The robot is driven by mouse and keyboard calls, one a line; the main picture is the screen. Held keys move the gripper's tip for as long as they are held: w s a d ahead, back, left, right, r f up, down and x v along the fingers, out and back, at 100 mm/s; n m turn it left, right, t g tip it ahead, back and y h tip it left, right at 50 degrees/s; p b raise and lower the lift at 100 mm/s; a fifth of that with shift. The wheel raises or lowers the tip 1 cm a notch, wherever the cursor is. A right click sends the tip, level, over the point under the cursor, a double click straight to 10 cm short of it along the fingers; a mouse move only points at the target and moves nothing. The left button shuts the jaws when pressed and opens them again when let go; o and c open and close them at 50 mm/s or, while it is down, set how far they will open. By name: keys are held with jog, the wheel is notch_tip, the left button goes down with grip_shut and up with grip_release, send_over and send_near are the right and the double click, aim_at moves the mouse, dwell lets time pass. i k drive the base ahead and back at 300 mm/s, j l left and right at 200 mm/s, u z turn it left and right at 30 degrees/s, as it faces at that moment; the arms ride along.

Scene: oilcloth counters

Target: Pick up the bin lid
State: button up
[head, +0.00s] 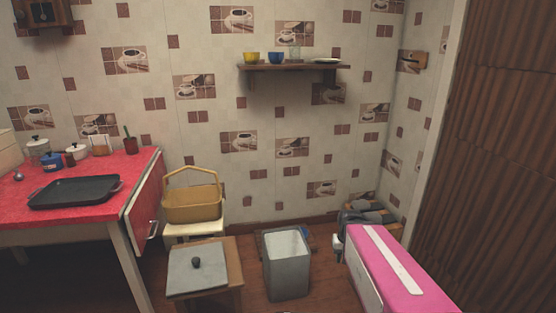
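The bin lid is a flat grey square panel (183,280) with a round black knob in its middle. It lies flat, knob up, on a small wooden stool (237,274) at the lower left of centre in the head view. A grey open-topped bin (287,270) stands on the floor to the right of the stool, and its inside looks empty. My gripper is not in view.
A yellow basket (192,204) stands on a pale stool behind the lid. A red-covered table (75,215) with a black tray is at left. A pink-topped unit (385,250) stands at right. Wooden floor (325,280) shows between the bin and the pink unit.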

aim_at(193, 269)
jog(key=j+u, duration=0.7)
jog(key=j, duration=0.2)
jog(key=i+j+u, duration=0.15)
jog(key=j+u, duration=0.2)
jog(key=k+z, duration=0.15)
jog(key=z, duration=0.2)
jog(key=k+j+z, duration=0.1)
jog(key=z, duration=0.25)
jog(key=k+l+z, duration=0.1)
jog(key=k+z, duration=0.2)
